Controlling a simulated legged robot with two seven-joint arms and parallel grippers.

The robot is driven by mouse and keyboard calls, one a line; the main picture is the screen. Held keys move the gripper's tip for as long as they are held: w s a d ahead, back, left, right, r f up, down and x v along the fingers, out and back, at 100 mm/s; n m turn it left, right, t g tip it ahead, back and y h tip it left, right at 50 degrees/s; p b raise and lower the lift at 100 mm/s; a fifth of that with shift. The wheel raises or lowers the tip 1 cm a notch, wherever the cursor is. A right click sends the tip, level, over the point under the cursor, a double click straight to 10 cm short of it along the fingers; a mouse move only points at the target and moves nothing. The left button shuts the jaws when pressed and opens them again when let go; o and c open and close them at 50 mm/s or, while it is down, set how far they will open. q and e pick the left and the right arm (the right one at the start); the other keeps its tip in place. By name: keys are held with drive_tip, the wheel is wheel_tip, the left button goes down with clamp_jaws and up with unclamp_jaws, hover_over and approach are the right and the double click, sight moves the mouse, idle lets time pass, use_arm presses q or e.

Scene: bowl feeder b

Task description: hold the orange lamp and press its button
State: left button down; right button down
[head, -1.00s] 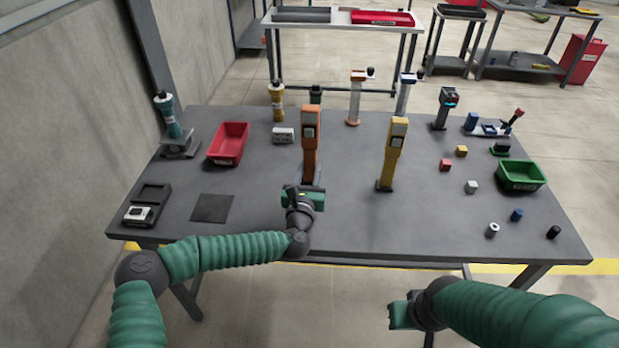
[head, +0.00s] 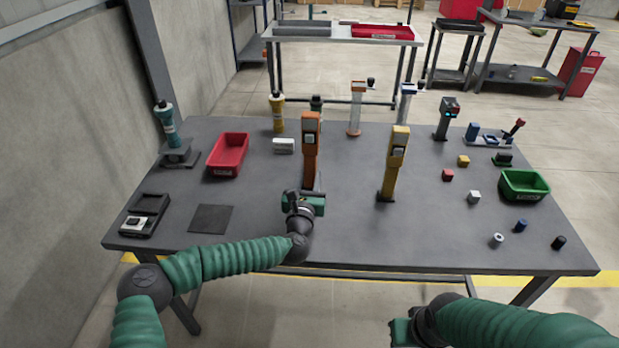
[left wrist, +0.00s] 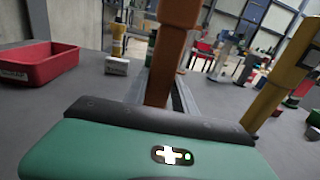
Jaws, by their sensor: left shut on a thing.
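The orange lamp (head: 311,150) stands upright on the table, left of the middle, with a pale button on its upper front. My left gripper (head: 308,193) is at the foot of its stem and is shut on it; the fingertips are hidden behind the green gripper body. In the left wrist view the orange stem (left wrist: 159,85) rises straight behind the gripper body. My right gripper (head: 402,330) is low at the bottom edge, off the table's front and away from the lamp; its fingers are not clear.
A similar yellow lamp (head: 394,165) stands to the right. A red bin (head: 228,155) and a white box (head: 284,146) are to the left. A green bin (head: 524,186) and several small blocks are at the right. The table between the yellow lamp and the front edge is clear.

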sight(310, 188)
use_arm(q)
drive_tip(key=shift+f+b, duration=2)
drive_tip(key=shift+f, duration=0.15)
drive_tip(key=c, duration=1.6)
unclamp_jaws()
clamp_jaws()
idle(0.6)
